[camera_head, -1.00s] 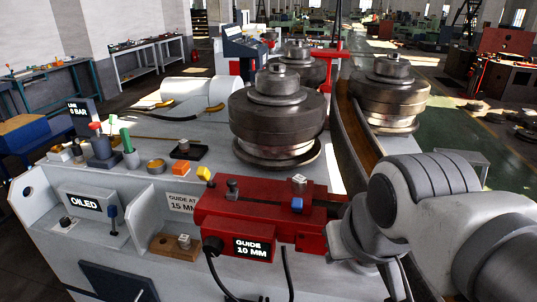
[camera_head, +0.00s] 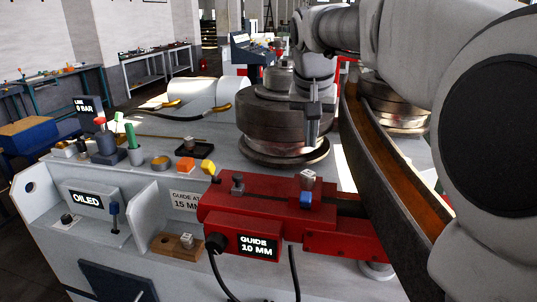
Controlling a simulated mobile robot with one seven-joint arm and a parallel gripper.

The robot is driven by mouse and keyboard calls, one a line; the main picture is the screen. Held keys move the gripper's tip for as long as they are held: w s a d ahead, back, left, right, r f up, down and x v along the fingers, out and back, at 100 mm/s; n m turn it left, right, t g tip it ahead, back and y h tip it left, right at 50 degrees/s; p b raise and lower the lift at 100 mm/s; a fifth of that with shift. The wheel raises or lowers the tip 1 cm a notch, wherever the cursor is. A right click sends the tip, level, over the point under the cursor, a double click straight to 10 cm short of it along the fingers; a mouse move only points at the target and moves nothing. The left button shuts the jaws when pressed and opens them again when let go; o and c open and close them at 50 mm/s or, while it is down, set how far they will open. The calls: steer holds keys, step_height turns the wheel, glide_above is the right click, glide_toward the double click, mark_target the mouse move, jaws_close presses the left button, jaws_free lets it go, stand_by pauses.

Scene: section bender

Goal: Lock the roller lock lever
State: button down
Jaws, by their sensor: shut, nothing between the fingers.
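No part is labelled as the roller lock lever, so I cannot tell which one it is. The red guide block (camera_head: 300,217) carries a small blue piece (camera_head: 306,198), a grey metal cube (camera_head: 308,177) and a dark upright knob (camera_head: 238,183). A blue-topped lever (camera_head: 114,209) stands upright beside the OILED panel (camera_head: 88,199). My gripper (camera_head: 312,138) is shut and empty. It points down in front of the dark stacked roller (camera_head: 270,118) and hides part of it; whether it touches the roller is unclear.
A curved metal section (camera_head: 385,175) runs beside the rollers, partly behind my arm. A red-knobbed valve (camera_head: 101,135), a green-topped piece (camera_head: 132,138), an orange block (camera_head: 185,165) and a yellow block (camera_head: 208,167) stand on the left. A wooden block (camera_head: 175,246) sits in front.

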mark_target(306, 202)
stand_by(0.3)
steer(key=x, duration=0.9)
steer(key=shift+w+d+f, duration=0.1)
steer(key=shift+f, duration=0.1)
steer(key=shift+s+a+f, duration=0.15)
steer(key=shift+s+f, duration=0.35)
steer(key=shift+s+a+f, duration=0.15)
steer(key=shift+s+f, duration=0.35)
steer(key=shift+s+a+f, duration=0.15)
steer(key=shift+s+f, duration=0.15)
steer(key=shift+f, duration=0.05)
steer(key=shift+s, duration=0.15)
steer(key=shift+s+f+b, duration=0.1)
steer(key=shift+f+b, duration=0.1)
steer(key=shift+b, duration=0.45)
